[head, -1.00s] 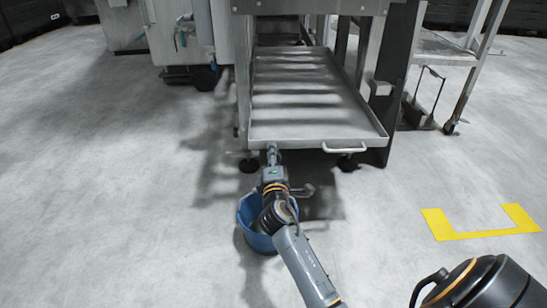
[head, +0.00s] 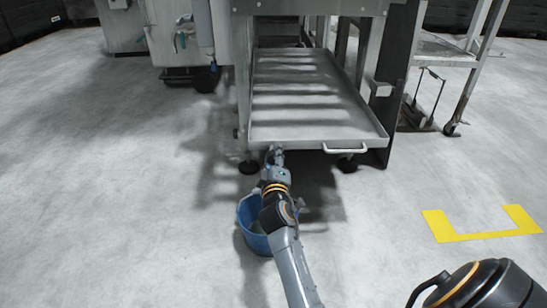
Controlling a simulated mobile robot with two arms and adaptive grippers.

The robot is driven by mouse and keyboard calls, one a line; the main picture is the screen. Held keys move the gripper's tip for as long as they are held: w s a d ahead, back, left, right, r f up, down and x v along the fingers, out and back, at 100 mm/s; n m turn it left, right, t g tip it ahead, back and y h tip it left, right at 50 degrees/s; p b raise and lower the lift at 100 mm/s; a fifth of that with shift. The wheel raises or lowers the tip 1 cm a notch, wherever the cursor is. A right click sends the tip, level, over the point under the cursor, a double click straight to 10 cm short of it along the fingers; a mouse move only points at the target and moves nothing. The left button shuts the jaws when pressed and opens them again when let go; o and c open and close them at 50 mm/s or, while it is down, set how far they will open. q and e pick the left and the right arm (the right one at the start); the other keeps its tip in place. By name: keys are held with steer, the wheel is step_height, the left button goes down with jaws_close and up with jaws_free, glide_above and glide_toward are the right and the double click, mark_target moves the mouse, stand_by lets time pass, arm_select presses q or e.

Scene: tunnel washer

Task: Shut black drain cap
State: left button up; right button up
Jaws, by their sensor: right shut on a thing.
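My right gripper (head: 275,154) is at the front edge of the metal tray (head: 335,131), near its left corner, above and beyond a blue bucket (head: 253,243). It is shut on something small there. The black drain cap cannot be made out; the gripper and wrist hide that spot. The bucket stands on the floor below my right forearm, which covers part of its opening. My left gripper is not in view.
A white handle (head: 345,150) sticks out from the tray's front edge. Dark feet (head: 249,165) stand under the machine frame. A wheeled metal stand (head: 445,50) is at the right. Yellow floor tape (head: 484,236) lies at the right. The floor on the left is clear.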

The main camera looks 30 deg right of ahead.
stand_by(0.4)
steer(key=o, duration=1.2)
